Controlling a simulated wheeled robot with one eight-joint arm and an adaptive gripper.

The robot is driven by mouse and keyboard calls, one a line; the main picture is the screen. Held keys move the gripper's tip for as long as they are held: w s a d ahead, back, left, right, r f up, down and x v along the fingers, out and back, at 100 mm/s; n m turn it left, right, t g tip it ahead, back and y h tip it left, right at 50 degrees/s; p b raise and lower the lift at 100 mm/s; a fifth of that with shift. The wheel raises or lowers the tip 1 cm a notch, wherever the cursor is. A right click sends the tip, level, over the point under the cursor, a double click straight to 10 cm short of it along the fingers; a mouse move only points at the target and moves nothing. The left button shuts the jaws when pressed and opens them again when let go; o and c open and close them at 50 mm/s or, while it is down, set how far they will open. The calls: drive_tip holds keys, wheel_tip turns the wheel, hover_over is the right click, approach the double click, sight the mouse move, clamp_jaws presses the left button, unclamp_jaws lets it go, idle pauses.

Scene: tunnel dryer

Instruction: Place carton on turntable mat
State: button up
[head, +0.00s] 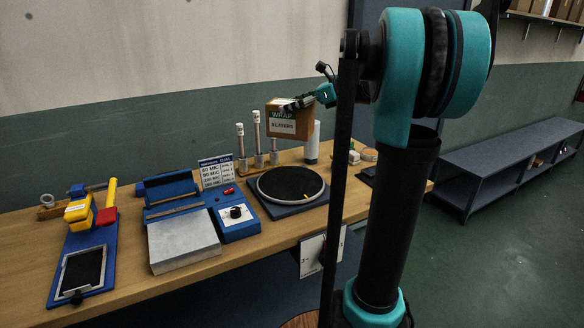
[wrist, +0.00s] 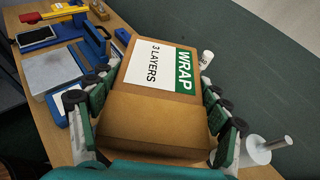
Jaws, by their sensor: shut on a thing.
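A brown carton (wrist: 151,100) with a white and green label reading "WRAP 3 LAYERS" fills the middle of the wrist view. My gripper (wrist: 160,120) is shut on it, with a finger along each side. In the head view the carton (head: 291,119) is held up above the back of the bench, and my gripper (head: 307,101) reaches it from the right. The turntable mat (head: 290,184) is a dark round disc with a light rim on a blue base. It lies bare on the bench, below the carton and nearer the front. In the wrist view the carton hides the mat.
Upright posts (head: 257,138) stand behind the turntable, with a white roll (head: 312,141) beside them. A sign (head: 216,171) and a blue device with a grey plate (head: 183,241) stand to its left. A tag (head: 312,255) hangs at the bench's front edge.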

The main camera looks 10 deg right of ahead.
wheel_tip(320, 180, down, 18)
idle(0.6)
drive_tip(key=shift+a, duration=0.1)
drive_tip(key=o, duration=1.9)
drive_tip(key=v, duration=1.2)
drive_tip(key=shift+r, duration=0.15)
